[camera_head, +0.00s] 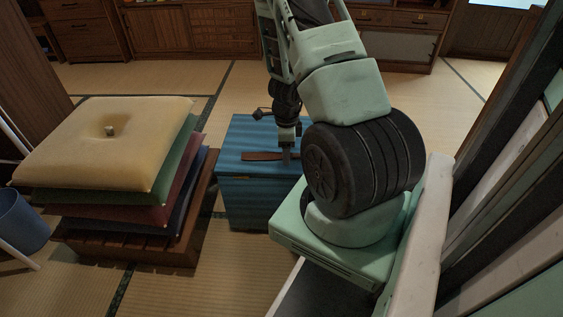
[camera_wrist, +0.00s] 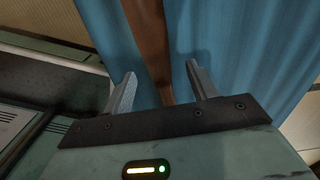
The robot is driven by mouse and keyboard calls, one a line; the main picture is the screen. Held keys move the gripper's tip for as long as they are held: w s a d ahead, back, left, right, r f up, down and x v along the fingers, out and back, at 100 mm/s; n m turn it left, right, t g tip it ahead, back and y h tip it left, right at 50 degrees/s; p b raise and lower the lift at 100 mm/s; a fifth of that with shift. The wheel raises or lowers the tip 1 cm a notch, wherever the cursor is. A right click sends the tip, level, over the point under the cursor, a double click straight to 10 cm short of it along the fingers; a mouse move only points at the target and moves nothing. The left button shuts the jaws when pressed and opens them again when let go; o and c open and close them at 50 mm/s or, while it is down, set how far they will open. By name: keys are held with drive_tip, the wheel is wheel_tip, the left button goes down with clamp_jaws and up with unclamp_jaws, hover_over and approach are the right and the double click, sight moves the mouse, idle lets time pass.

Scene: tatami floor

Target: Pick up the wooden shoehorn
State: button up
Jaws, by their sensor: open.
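The wooden shoehorn (camera_head: 262,156) is a flat brown strip lying on top of a blue striped chest (camera_head: 247,135). In the wrist view the shoehorn (camera_wrist: 150,45) runs from the top edge down between my two fingers. My gripper (camera_head: 286,156) is low over the chest top, at the shoehorn's right part. In the wrist view my gripper (camera_wrist: 160,85) is open, with one finger on each side of the shoehorn and a gap on both sides. The near end of the shoehorn is hidden behind the gripper's dark palm edge.
A blue bin (camera_head: 20,222) is at the far left. Wooden cabinets (camera_head: 175,28) line the back. Tatami floor is clear behind the chest.

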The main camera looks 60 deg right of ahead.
drive_tip(key=shift+f, duration=0.1)
drive_tip(key=c, duration=1.1)
drive_tip(key=shift+o, duration=0.2)
